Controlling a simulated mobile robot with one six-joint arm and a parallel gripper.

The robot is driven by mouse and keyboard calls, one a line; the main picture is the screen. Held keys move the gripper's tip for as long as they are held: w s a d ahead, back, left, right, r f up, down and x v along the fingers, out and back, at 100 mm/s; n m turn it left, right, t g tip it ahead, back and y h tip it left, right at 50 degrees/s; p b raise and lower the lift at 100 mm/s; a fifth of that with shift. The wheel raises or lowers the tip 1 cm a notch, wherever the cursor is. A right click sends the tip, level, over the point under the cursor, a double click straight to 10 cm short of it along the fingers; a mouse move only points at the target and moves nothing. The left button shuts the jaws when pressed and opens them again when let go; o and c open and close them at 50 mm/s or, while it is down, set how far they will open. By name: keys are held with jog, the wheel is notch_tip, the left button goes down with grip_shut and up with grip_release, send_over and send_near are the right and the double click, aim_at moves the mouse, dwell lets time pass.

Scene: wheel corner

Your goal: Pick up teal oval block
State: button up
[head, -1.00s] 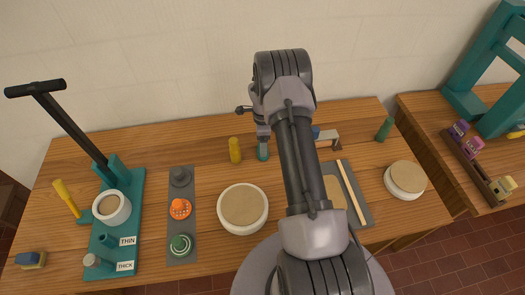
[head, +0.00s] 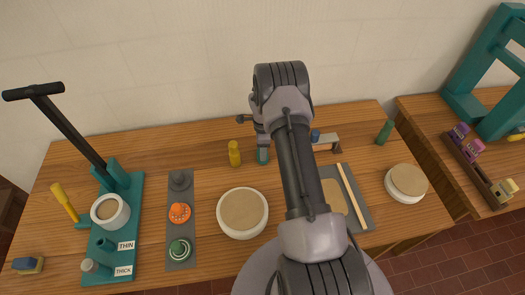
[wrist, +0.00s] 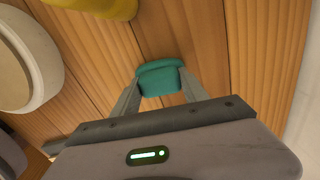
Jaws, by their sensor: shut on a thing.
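The teal oval block (wrist: 160,77) is between the two fingertips of my gripper (wrist: 161,90) in the wrist view, and the fingers are shut on it. In the head view the teal block (head: 263,156) shows below my gripper (head: 263,147), upright at the back middle of the wooden table. I cannot tell whether its base is touching the table.
A yellow cylinder (head: 234,154) stands close to the left of the block. A white round tub with a tan top (head: 242,211) is nearer the front. A small bench-like stand (head: 326,141) is to the right, partly behind my arm. A green bottle-like piece (head: 384,132) stands farther right.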

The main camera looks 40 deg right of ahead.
jog(key=r, duration=0.1)
jog(key=r+p, duration=0.1)
jog(key=r, duration=0.1)
jog(key=shift+s+r, duration=0.3)
jog(key=shift+s, duration=0.05)
jog(key=s+a+r+p, duration=0.1)
jog(key=s+a, duration=0.1)
jog(key=s, duration=1.3)
jog(key=shift+a+r, duration=0.15)
jog(key=shift+a, duration=0.2)
